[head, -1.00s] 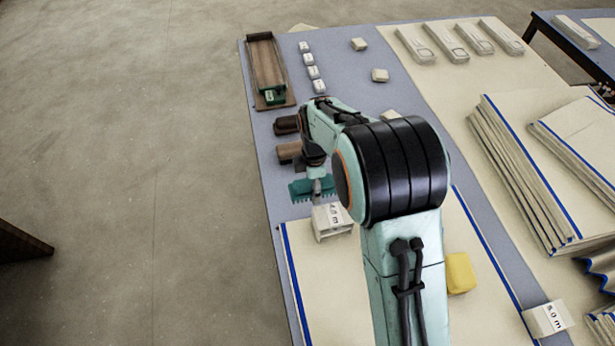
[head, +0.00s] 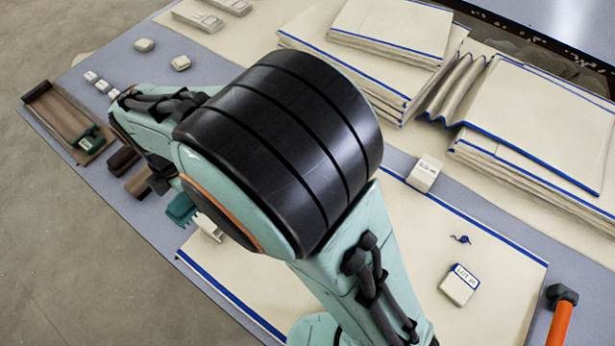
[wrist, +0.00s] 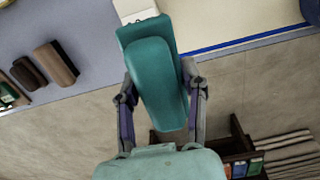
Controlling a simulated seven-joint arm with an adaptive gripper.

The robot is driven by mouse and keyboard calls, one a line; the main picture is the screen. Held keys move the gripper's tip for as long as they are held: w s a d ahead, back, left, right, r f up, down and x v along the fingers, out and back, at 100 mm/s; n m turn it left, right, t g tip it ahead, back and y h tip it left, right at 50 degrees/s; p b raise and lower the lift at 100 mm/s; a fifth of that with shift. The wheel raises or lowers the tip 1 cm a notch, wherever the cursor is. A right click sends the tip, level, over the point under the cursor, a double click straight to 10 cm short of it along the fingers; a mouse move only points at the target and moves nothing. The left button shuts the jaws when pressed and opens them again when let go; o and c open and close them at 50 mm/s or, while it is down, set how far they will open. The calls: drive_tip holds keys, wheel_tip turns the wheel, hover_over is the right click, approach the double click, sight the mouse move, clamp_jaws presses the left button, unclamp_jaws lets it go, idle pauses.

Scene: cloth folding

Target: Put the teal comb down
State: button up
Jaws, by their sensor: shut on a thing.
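The teal comb (wrist: 157,80) fills the middle of the wrist view, lying lengthwise between the two fingers. My gripper (wrist: 160,92) is shut on it. In the head view, the comb (head: 181,208) shows near the table's left edge, next to a white labelled block (head: 207,228). My arm hides the gripper and part of the comb there. I cannot tell whether the comb touches the table.
Brown blocks (head: 122,160) and a wooden tray (head: 62,118) with a green item line the left edge. A blue-edged cream cloth (head: 235,285) lies flat in front; folded cloth stacks (head: 350,60) stand behind. An orange-handled tool (head: 561,322) lies at right.

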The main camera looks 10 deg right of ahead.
drive_tip(key=w+d+m, duration=0.4)
drive_tip(key=d+m, duration=0.1)
drive_tip(key=d, duration=0.8)
drive_tip(key=m, duration=1.3)
hover_over(402, 251)
wheel_tip(402, 251, down, 13)
drive_tip(key=shift+s+r, duration=0.1)
drive_tip(key=shift+f, duration=2.3)
drive_tip(key=shift+f, duration=0.1)
drive_tip(key=o, duration=1.2)
drive_tip(key=shift+c, duration=0.2)
